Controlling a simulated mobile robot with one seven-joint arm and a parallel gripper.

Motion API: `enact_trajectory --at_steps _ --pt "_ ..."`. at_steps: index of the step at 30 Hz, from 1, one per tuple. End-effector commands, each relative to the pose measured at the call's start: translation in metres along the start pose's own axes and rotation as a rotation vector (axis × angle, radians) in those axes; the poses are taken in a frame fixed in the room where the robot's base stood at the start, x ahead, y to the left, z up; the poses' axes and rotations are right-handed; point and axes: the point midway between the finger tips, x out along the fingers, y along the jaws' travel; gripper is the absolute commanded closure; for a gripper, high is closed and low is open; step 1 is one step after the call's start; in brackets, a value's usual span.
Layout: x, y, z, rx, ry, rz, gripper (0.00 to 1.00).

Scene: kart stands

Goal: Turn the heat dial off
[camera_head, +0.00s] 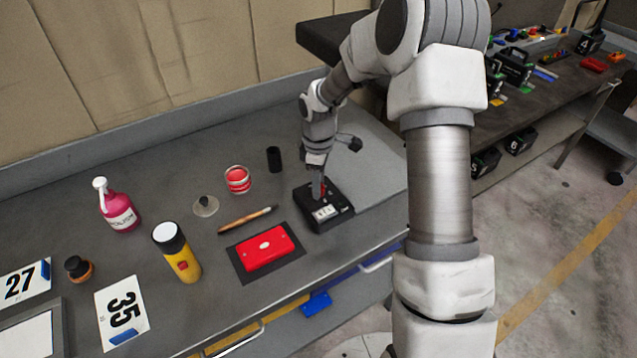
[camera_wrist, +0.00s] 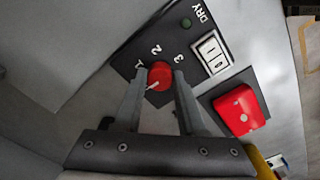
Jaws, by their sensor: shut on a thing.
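The heat dial (camera_wrist: 160,74) is a round red knob with a white pointer line on a black control box (camera_head: 335,217). In the wrist view its pointer is turned to the lower left, towards my left finger. The marks 2 and 3 show above the dial; another mark is partly hidden by the left finger. My gripper (camera_wrist: 160,82) is shut on the dial, one finger on each side. In the head view my gripper (camera_head: 318,187) comes down on the box from above and hides most of the dial.
The box also has a white rocker switch (camera_wrist: 212,53), a green lamp (camera_wrist: 186,23) and the word DRY. A red case (camera_head: 265,249) lies in front of the box. A brush (camera_head: 247,219), red tin (camera_head: 237,180) and black cylinder (camera_head: 274,159) stand or lie nearby.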

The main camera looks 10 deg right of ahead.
Motion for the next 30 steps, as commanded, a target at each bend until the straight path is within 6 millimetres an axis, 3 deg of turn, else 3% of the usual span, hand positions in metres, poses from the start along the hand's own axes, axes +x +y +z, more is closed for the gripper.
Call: enact_trajectory --at_steps 4,5,10,22,26,30 --pt "-0.001 0.001 0.000 -0.002 0.001 0.003 1.00" --pt "-0.001 0.001 0.000 -0.002 0.001 0.003 0.59" --pt "-0.001 0.001 0.000 -0.001 0.000 0.002 0.31" --pt "-0.009 0.001 0.000 0.000 0.001 0.003 0.31" --pt "-0.031 0.001 0.000 0.000 0.001 0.005 0.31" --pt "-0.066 0.001 0.000 0.001 0.001 0.007 0.31"
